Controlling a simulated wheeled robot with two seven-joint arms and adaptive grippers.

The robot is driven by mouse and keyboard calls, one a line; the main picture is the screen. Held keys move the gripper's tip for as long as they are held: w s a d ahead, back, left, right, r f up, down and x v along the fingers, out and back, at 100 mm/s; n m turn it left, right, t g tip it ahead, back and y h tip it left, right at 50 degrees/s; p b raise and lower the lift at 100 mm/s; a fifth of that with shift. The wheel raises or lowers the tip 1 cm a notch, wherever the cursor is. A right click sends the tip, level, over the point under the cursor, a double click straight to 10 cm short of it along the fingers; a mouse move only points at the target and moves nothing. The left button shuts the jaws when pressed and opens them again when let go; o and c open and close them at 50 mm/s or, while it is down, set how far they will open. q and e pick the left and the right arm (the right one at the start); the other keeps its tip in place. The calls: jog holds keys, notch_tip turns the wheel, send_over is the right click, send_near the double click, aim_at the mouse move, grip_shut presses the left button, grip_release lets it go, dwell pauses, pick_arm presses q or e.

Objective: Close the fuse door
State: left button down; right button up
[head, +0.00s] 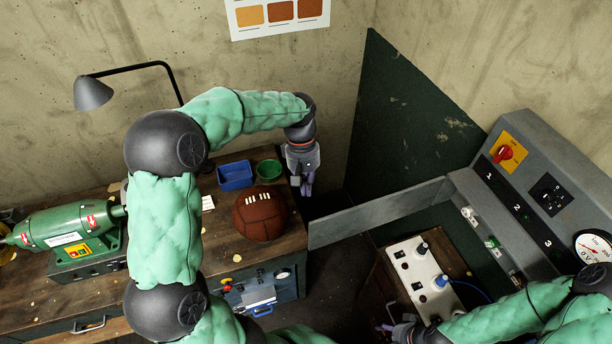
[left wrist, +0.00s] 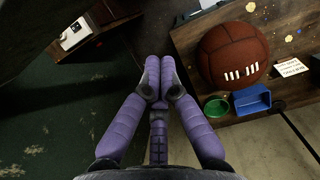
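The fuse door is a long flat grey panel (head: 380,213) in the head view. It stands open, reaching left from the grey control box (head: 535,190). Several fuses (head: 492,243) show uncovered along the box's left side. My left gripper (head: 306,188) points down just beyond and left of the door's free end, apart from it in the picture. In the left wrist view its purple fingers (left wrist: 160,82) are together with nothing between them. My right gripper (head: 392,328) is at the bottom edge of the head view, partly hidden by its arm, so its finger opening is unclear.
A wooden workbench (head: 100,235) on the left holds a brown leather ball (head: 259,215), a blue bin (head: 235,176), a green bowl (head: 269,170), a green machine (head: 70,240) and a lamp (head: 93,93). A white socket panel (head: 420,278) sits below the door.

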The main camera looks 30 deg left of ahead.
pick_arm(q)
jog(key=s+d+f+p, duration=0.1)
jog(key=s+d+f, duration=0.2)
jog(key=f, duration=0.1)
jog(key=shift+d, duration=0.35)
jog(key=shift+s+d, duration=0.15)
